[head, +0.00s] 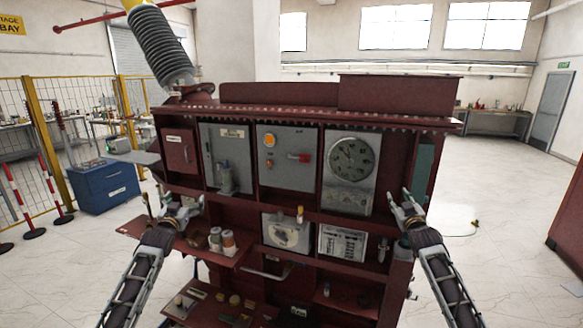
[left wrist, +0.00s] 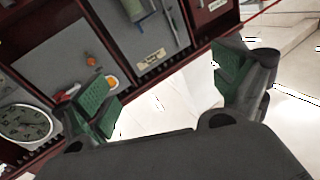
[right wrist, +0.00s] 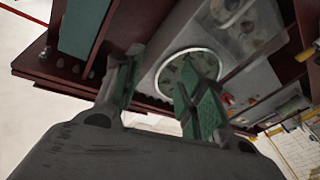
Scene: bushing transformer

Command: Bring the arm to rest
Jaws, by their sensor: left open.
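My left gripper (head: 180,203) is raised in front of the left part of the dark red transformer cabinet (head: 300,207), above its left shelf. In the left wrist view its green-padded fingers (left wrist: 165,85) are wide apart with nothing between them. My right gripper (head: 405,203) is raised in front of the cabinet's right edge, right of the round dial gauge (head: 351,158). In the right wrist view its fingers (right wrist: 160,88) are apart, less widely, and empty. The dial (right wrist: 188,70) shows behind them. Whether either gripper touches the cabinet is hard to tell, but no contact shows.
Jars (head: 222,240) and small items stand on the cabinet's left shelf (head: 205,253). A lower tray (head: 195,312) holds several small parts. A ribbed bushing (head: 160,47) rises at the cabinet's top left. A blue tool cabinet (head: 103,187) stands behind left. Floor at the right is mostly clear.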

